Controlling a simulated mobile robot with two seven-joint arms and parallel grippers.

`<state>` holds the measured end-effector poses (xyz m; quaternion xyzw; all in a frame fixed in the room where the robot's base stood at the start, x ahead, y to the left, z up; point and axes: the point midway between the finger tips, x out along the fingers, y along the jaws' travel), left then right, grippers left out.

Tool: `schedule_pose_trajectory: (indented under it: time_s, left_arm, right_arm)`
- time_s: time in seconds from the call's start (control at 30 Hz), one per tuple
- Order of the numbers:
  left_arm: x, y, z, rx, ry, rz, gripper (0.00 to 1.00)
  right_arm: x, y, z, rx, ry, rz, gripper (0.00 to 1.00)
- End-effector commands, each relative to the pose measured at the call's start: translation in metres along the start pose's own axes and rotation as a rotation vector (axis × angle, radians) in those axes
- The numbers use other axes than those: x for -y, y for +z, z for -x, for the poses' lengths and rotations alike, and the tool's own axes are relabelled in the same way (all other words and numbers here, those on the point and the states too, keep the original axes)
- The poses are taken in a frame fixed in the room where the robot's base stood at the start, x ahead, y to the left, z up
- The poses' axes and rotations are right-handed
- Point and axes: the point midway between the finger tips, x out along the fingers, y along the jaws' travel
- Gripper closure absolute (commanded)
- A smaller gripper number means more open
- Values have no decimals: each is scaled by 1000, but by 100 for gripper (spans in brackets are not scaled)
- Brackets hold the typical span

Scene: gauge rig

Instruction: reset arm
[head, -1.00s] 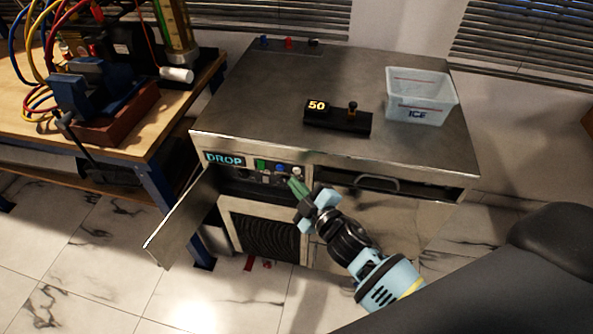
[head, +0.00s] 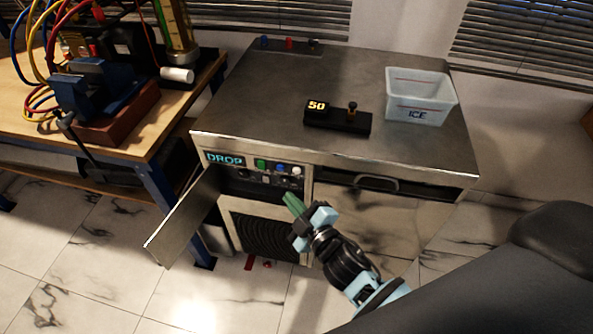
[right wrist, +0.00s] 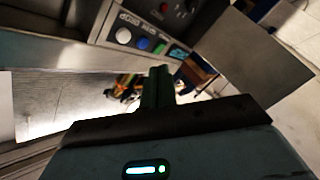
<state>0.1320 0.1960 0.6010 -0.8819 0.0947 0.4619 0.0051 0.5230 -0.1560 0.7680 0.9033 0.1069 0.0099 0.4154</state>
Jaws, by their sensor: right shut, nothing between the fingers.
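My right gripper (head: 293,204) is shut and empty, its green fingertips together. It hangs in front of the metal cabinet, just below and right of the cabinet's button panel (head: 272,170). The shut fingers also show in the right wrist view (right wrist: 157,88), with the panel's white, blue and green buttons (right wrist: 142,43) beyond them. The fingers look apart from the panel. My left gripper is not in view.
The cabinet door (head: 184,219) stands open at the left. The drawer (head: 375,210) is at the right. On the cabinet top (head: 250,100) are a black "50" display unit (head: 338,118) and an ICE bin (head: 420,97). A wooden workbench (head: 150,125) with a blue vise stands at left.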

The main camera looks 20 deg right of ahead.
Motion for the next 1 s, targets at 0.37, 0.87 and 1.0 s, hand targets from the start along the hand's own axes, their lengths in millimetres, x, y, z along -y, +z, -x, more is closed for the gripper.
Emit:
schedule_pose_trajectory:
  time_s: [0.37,0.87,1.0]
  left_arm:
    - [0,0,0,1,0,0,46]
    - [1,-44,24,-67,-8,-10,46]
    - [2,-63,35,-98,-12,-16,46]
  right_arm:
    - [0,0,0,0,0,0,100]
    - [42,38,123,261,-149,-348,100]
    - [57,46,187,387,-205,-510,100]
